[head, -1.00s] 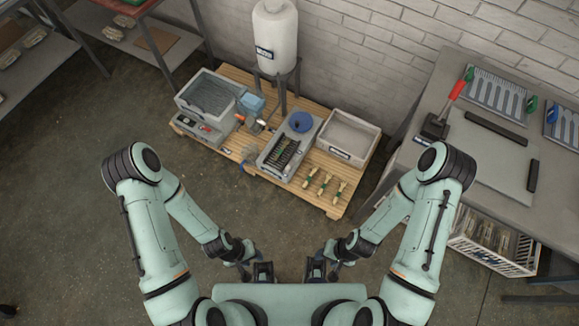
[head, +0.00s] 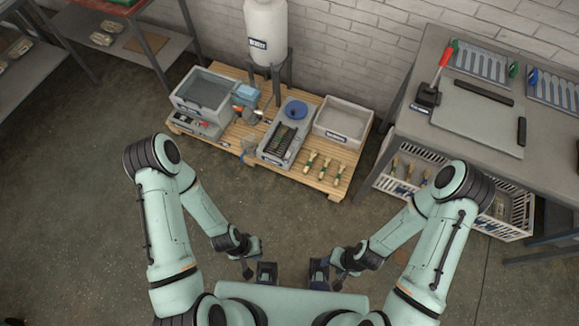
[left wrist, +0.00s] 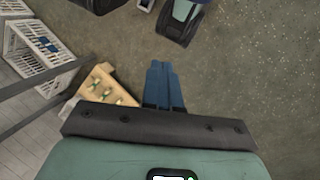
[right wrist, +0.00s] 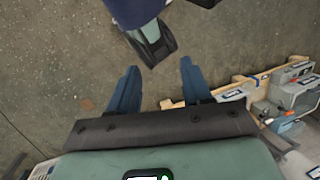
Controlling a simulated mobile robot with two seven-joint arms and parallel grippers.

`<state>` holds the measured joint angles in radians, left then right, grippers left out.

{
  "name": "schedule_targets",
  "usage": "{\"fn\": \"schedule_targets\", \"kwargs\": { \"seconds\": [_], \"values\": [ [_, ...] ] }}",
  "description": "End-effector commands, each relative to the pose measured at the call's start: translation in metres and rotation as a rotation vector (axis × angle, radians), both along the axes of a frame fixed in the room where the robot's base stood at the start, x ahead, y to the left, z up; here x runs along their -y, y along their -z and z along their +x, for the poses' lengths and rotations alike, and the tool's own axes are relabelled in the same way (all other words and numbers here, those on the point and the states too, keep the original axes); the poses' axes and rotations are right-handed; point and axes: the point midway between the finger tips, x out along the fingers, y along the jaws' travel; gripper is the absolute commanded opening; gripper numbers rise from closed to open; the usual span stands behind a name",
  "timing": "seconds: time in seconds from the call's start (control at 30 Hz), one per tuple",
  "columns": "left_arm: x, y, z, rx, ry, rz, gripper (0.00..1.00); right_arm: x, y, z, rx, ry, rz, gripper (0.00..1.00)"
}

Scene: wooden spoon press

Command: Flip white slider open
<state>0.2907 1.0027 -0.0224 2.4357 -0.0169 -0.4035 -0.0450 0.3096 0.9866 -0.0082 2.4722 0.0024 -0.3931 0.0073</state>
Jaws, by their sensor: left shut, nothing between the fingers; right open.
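I cannot make out a white slider in any view; at this size it is too small to tell or hidden. Candidate equipment stands on a wooden pallet (head: 237,146): a grey box with dark slots and a blue round part (head: 295,110), a grey bin unit (head: 203,91) with red parts on its front, and a white tank (head: 266,32) on a stand behind. My left gripper (head: 248,271) is low near my base, far from the pallet, and its fingers (left wrist: 163,85) are shut and empty. My right gripper (head: 336,281) is also low, with its fingers (right wrist: 157,88) open and empty.
A grey tray (head: 343,121) and several wooden spoons (head: 326,166) are on the pallet's right side. A grey workbench (head: 475,123) stands at the right, with a white crate (head: 487,221) below. Shelves (head: 110,52) are at the left. The floor between me and the pallet is clear.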

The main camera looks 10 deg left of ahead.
Motion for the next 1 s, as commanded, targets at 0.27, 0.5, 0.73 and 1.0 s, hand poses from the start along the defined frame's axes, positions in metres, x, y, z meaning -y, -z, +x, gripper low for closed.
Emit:
{"fn": "schedule_targets", "kwargs": {
  "seconds": [0.27,0.5,0.73,1.0],
  "values": [
    [-0.049,0.16,0.106,0.414,0.46,0.205,0.0,0.031,0.108,-0.011,0.017,0.093,-0.075,0.49],
    [-0.069,0.242,0.212,0.736,0.913,0.422,0.0,0.057,0.182,-0.004,0.04,0.165,-0.138,0.49],
    [-0.055,0.294,0.316,1.021,1.398,0.682,0.0,0.069,0.25,-0.001,0.023,0.173,-0.165,0.49],
    [-0.017,0.298,0.39,1.235,1.793,0.944,0.0,0.066,0.285,-0.003,-0.018,0.132,-0.153,0.49]
  ]
}}
